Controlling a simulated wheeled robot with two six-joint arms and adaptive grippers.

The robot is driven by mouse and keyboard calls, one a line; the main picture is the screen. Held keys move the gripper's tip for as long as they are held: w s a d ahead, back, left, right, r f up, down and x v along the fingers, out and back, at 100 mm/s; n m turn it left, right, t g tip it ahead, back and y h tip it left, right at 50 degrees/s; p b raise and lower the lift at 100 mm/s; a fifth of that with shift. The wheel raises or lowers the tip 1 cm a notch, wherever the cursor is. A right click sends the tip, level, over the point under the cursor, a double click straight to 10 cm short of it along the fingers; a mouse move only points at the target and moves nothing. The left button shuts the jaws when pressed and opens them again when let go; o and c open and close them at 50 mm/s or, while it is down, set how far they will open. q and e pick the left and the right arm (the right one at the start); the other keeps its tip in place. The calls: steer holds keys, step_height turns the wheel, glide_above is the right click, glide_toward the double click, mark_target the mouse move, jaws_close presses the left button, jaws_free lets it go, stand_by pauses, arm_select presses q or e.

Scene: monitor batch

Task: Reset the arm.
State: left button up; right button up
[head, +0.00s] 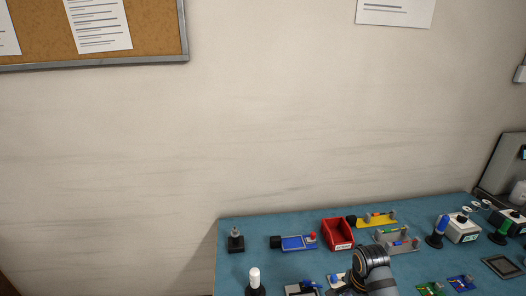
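One of my arms shows at the bottom edge, right of centre, as a grey link with a dark ringed joint. It is over the front part of the blue bench mat (262,270) and hides some of the items there. No gripper fingers can be made out on it. My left gripper is not in view, and no arm comes in from the left.
A red bin (338,235), a blue device (298,243), a yellow holder (376,220) and a grey holder (398,241) stand near the arm. White boxes (461,228), small boards (461,283) and a dark tray (503,266) lie right. The wall (250,130) is behind.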

steer(key=s+a+n+t, duration=0.3)
steer(key=s+n, duration=1.2)
steer(key=n, duration=0.2)
steer(key=s+d+f+g, duration=0.1)
steer(key=s+f, duration=0.1)
steer(key=f, duration=1.2)
steer(key=s+d+f+g, duration=0.1)
steer(key=f, duration=1.2)
steer(key=s+d+f+m, duration=0.1)
steer(key=s+f, duration=1.4)
steer(key=s, duration=0.3)
steer(key=shift+s+d+g, duration=0.15)
steer(key=shift+d+g, duration=0.05)
steer(key=shift+g, duration=0.1)
